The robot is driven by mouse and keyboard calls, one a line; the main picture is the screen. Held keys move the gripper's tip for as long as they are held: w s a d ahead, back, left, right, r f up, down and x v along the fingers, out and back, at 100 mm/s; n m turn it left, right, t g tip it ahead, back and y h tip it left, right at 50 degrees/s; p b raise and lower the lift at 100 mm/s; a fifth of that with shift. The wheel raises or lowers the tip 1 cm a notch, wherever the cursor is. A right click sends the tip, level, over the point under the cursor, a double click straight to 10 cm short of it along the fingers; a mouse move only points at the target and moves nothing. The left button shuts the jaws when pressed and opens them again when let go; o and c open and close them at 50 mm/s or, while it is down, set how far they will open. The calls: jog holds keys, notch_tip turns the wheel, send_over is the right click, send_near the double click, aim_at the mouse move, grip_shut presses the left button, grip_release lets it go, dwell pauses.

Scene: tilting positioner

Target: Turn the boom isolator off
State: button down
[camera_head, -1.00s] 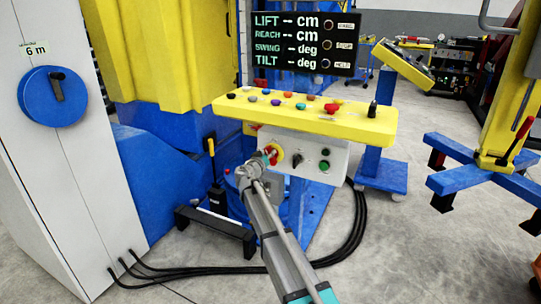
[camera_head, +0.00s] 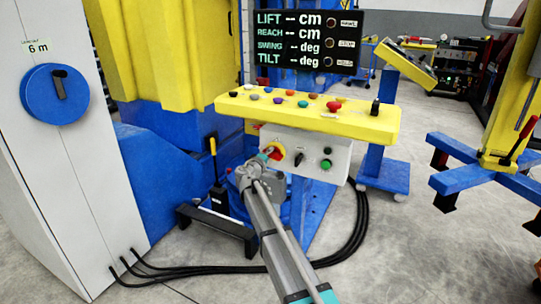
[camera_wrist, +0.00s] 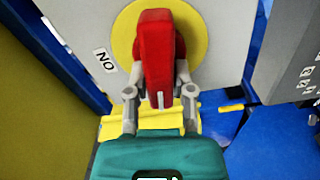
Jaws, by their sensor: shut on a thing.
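The boom isolator is a red handle on a yellow round plate (camera_head: 280,152), on the light grey box under the yellow console. In the wrist view the red handle (camera_wrist: 156,55) stands upright in the picture before the yellow disc (camera_wrist: 195,35). My gripper (camera_wrist: 158,92) is shut on the lower part of the red handle, one finger at each side. In the head view my gripper (camera_head: 265,158) reaches the isolator and hides part of it. A label reading "NO" in the wrist view (camera_wrist: 105,60), possibly "ON" upside down, lies left of the disc.
A black selector (camera_head: 299,158) and a green button (camera_head: 326,164) sit right of the isolator. The yellow console (camera_head: 360,125) with several coloured knobs overhangs it. A grey cabinet (camera_head: 75,190) stands left, and black cables (camera_head: 359,225) lie on the floor.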

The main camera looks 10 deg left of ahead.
jog(key=shift+f+n, duration=0.1)
jog(key=shift+n, duration=1.1)
jog(key=shift+c, duration=2.4)
grip_release()
jog(key=v, duration=1.2)
